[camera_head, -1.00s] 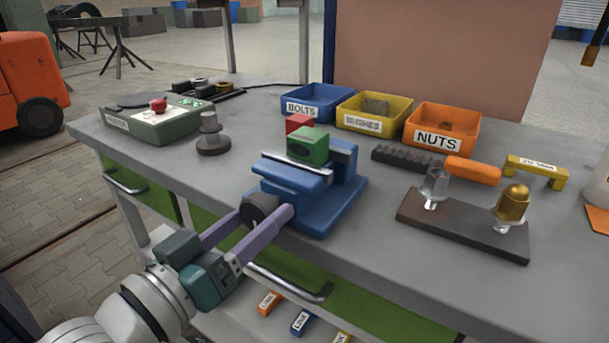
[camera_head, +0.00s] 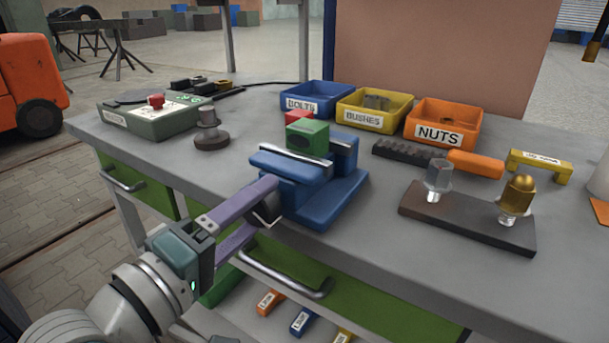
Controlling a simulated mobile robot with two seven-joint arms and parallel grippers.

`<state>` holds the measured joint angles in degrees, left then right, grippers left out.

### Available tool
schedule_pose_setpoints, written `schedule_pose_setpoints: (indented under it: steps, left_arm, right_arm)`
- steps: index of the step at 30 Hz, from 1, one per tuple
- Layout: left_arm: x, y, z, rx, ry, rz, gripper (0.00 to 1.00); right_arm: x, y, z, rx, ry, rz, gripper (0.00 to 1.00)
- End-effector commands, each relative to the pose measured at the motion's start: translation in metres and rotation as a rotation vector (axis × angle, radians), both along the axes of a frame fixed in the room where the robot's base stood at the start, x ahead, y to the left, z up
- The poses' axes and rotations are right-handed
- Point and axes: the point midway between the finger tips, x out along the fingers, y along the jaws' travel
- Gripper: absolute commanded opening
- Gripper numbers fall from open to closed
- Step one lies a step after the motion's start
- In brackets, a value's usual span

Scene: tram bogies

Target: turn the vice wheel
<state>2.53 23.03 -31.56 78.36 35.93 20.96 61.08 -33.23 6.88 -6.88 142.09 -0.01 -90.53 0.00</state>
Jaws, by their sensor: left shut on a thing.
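The blue vice (camera_head: 322,202) stands at the front edge of the grey workbench, with a green block (camera_head: 307,139) between its jaws. Its dark wheel (camera_head: 266,208) faces me at the front, partly hidden by my fingers. My left gripper (camera_head: 268,205) has its two purple fingers shut on the wheel, one finger above and one below, with the wrist rolled. My right gripper is out of view.
Blue, yellow and orange bins (camera_head: 444,126) stand at the back of the bench. A dark plate (camera_head: 466,220) with two bolt-like fittings lies to the right. A green control box (camera_head: 155,118) is at the left. A drawer handle (camera_head: 284,275) sits below the vice.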

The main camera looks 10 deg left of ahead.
Motion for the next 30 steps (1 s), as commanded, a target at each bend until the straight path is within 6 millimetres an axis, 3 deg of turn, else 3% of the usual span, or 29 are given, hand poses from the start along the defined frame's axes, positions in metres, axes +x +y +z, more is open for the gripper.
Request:
schedule_pose_setpoints:
  steps: [30]
  left_arm:
    - [0.0, 0.0, -0.001, -0.906, 0.327, -0.001, 0.1]
  right_arm:
    - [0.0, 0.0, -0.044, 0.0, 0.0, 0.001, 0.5]
